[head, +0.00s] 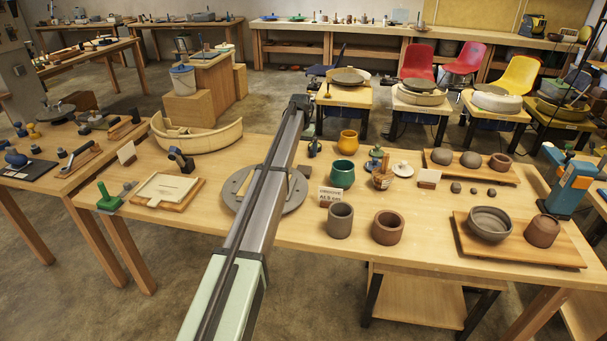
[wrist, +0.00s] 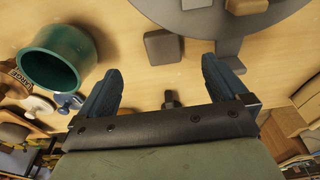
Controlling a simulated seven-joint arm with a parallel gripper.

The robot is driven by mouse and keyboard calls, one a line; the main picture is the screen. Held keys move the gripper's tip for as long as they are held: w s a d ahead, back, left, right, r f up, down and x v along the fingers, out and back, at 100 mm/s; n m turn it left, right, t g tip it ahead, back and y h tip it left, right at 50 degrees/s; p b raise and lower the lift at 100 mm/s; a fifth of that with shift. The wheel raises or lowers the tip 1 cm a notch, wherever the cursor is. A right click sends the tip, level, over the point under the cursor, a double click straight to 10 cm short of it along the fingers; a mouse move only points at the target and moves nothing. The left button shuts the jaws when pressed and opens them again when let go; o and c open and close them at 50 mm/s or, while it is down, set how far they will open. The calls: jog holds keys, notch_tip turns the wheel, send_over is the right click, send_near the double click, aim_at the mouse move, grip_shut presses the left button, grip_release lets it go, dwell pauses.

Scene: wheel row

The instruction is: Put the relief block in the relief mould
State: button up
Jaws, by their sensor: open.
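A small grey block (wrist: 163,45) with rounded corners lies on the table beside the round grey disc in the wrist view; it may be the relief block. A pale square slab with a raised rim and a handle (head: 165,188) lies on a wooden board at the left of the table in the head view; it looks like the relief mould, but I cannot be sure. My gripper (wrist: 160,76) is open and empty above the table, its fingers apart with the grey block beyond the gap between them. In the head view my arm hides part of the disc and the table.
The round grey disc (head: 289,204) lies under my arm. A green pot (head: 342,175) stands to its right, with a yellow pot (head: 348,142) behind. Two clay cylinders (head: 340,220) and a sign (head: 329,196) stand nearer. A curved wooden form (head: 205,140) lies at the back left.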

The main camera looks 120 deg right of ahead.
jog(key=w+a, duration=0.2)
jog(key=a, duration=0.1)
jog(key=shift+w+f+g+h, duration=0.1)
jog(key=shift+w+g+h, duration=0.05)
jog(key=shift+g+h, duration=0.25)
jog(key=shift+d+g, duration=0.1)
jog(key=shift+g, duration=0.2)
jog(key=s+d+h, duration=0.1)
jog(key=s+d, duration=0.1)
send_over(304, 170)
jog(key=w+a, duration=0.2)
jog(key=shift+g, duration=0.4)
jog(key=f, duration=0.7)
jog(key=shift+s+a, duration=0.2)
jog(key=shift+w+d+x, duration=0.1)
jog(key=shift+d+x, duration=0.05)
jog(key=shift+x, duration=1.15)
jog(key=shift+w+d+x, duration=0.1)
jog(key=shift+x, duration=1.25)
jog(key=shift+c, duration=0.3)
jog(key=shift+r, duration=0.1)
jog(key=c, duration=1.4)
jog(key=shift+o, duration=0.2)
notch_tip(304, 170, up, 10)
